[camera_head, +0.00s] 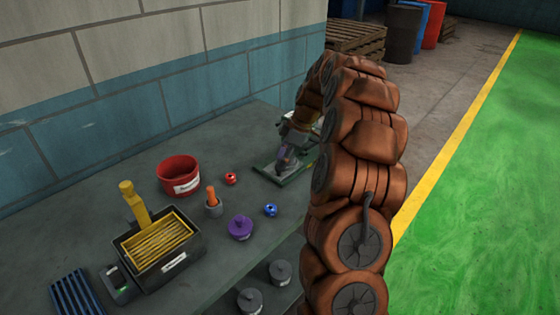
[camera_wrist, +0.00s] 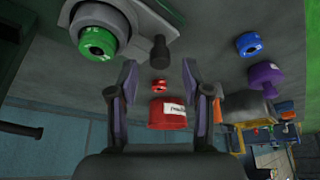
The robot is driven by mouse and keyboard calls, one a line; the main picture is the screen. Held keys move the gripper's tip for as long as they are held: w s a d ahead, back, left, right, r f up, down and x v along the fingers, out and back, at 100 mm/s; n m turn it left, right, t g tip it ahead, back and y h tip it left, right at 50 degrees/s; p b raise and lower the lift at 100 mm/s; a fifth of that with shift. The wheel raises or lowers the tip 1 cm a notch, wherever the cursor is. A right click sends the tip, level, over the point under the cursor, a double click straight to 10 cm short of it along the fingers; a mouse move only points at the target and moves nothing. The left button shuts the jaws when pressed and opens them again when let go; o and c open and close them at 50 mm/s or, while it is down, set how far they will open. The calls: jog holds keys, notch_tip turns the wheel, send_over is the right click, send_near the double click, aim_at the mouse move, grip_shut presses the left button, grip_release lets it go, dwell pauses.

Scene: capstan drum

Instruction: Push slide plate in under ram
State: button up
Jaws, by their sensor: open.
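I cannot tell surely which part is the slide plate, and the ram is not clearly seen. My gripper (camera_wrist: 160,76) is open, its two purple-grey fingers spread with nothing between them. In the head view my gripper (camera_head: 285,160) is low over the green-edged machine base (camera_head: 268,174), which my arm partly hides.
A block wall runs behind.

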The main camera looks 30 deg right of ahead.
jog(key=shift+x, duration=0.95)
grip_shut()
